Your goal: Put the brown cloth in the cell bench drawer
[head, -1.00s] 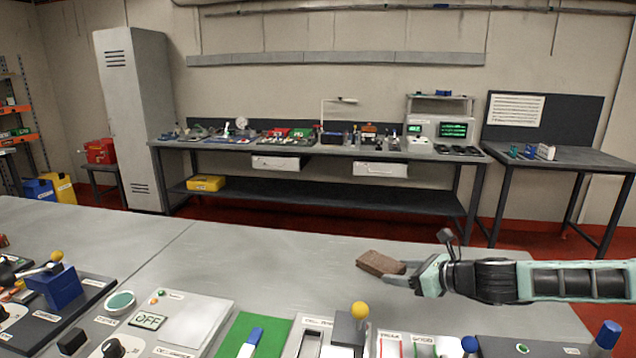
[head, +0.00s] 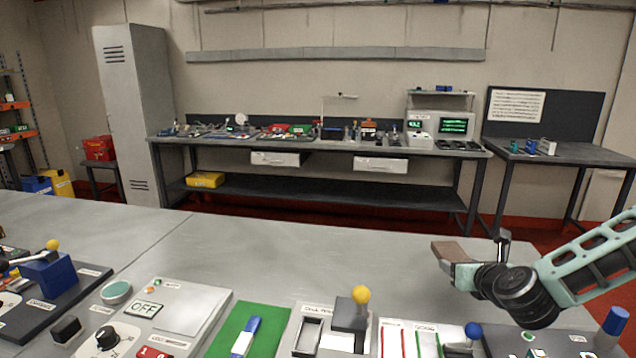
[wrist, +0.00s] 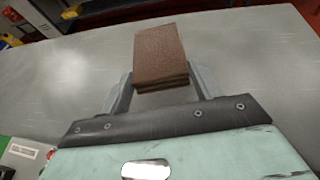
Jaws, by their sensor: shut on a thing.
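The brown cloth (head: 451,252) is a folded, brick-shaped bundle. My gripper (head: 445,262) is shut on it and holds it above the grey bench at the right. In the wrist view the cloth (wrist: 160,55) sits between the two fingers of my gripper (wrist: 160,88), sticking out beyond the fingertips. Two white drawers hang under the far bench, a left drawer (head: 276,159) and a right drawer (head: 381,164). Both look shut, and their labels are too small to read. I cannot tell which one is the cell bench drawer.
The near grey bench (head: 250,255) has a clear middle. Along its front edge stand control panels, a green mat (head: 225,335), a yellow-knobbed lever (head: 361,295) and a blue knob (head: 473,330). The far bench (head: 330,150) carries tools and a monitor (head: 455,127). A locker (head: 135,110) stands left.

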